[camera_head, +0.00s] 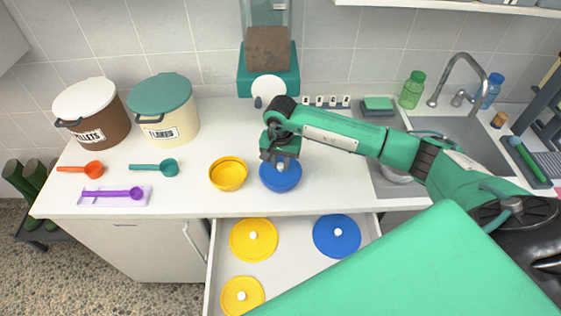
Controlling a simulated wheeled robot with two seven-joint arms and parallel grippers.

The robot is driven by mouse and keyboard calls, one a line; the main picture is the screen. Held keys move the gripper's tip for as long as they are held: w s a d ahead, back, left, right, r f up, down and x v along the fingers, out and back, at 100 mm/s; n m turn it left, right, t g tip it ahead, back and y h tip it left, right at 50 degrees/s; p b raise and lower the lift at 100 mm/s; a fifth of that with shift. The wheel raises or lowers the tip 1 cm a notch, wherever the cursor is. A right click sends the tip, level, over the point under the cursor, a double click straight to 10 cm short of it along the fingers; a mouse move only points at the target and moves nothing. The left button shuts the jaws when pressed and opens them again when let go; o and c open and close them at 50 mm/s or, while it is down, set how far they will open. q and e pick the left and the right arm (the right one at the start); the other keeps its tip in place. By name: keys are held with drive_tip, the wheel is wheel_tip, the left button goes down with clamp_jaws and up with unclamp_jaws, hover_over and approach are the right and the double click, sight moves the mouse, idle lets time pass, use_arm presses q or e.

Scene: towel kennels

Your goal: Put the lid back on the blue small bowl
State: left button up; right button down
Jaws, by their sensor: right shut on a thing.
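My right gripper (281,160) is over the counter, pointing down and shut on the pale knob of a blue lid (283,181). The lid is at the blue small bowl on the counter. The gripper hides part of both, so I cannot tell whether the lid is fully seated or slightly above the rim. My left gripper is not in view.
A yellow bowl (228,174) stands just left of the blue one. The open drawer (290,275) below holds two yellow lids (254,240) and a blue lid (337,236). Scoops and bins (163,110) are at the left, a sink (450,130) at the right.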

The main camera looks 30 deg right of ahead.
drive_tip(key=shift+b, duration=0.45)
idle(0.5)
drive_tip(key=c, duration=0.7)
unclamp_jaws()
drive_tip(key=shift+r, duration=0.1)
drive_tip(key=shift+r+p, duration=1.05)
drive_tip(key=shift+r, duration=2.35)
clamp_jaws()
